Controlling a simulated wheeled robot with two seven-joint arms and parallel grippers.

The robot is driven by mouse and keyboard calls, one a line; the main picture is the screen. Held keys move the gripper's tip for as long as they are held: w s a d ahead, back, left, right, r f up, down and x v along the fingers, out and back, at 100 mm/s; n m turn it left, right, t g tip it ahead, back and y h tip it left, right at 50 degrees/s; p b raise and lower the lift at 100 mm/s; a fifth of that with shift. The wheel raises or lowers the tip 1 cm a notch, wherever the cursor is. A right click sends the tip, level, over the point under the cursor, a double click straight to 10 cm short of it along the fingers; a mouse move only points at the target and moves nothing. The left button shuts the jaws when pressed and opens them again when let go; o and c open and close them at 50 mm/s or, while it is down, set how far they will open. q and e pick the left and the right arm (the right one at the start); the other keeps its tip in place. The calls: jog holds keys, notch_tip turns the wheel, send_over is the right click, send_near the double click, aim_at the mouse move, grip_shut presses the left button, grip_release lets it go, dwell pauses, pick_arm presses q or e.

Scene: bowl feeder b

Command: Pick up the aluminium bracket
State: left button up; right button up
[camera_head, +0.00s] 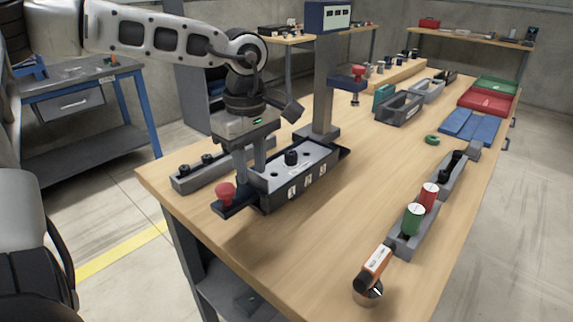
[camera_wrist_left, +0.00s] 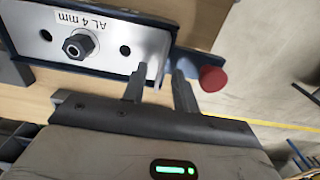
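The aluminium bracket is a flat silver plate (camera_head: 290,165) on a dark fixture (camera_head: 315,177) near the table's front left, with a black knob in its middle. In the left wrist view the plate (camera_wrist_left: 101,40) shows an "AL 4mm" label, a nut and two dark holes. My left gripper (camera_head: 250,160) points down at the plate's near left end. In the left wrist view its two fingers (camera_wrist_left: 158,82) stand apart around the plate's end edge, one over the plate and one beyond it; contact cannot be told. My right gripper is not in view.
A red push button (camera_head: 225,191) sits close beside my left gripper. A grey rail (camera_head: 210,168) with black knobs lies behind it. A post (camera_head: 323,90) rises at the fixture's far end. Red and green cylinders stand in a rail at the right. The table's middle is clear.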

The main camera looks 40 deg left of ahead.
pick_arm(q)
grip_shut()
jog(key=shift+r, duration=0.15)
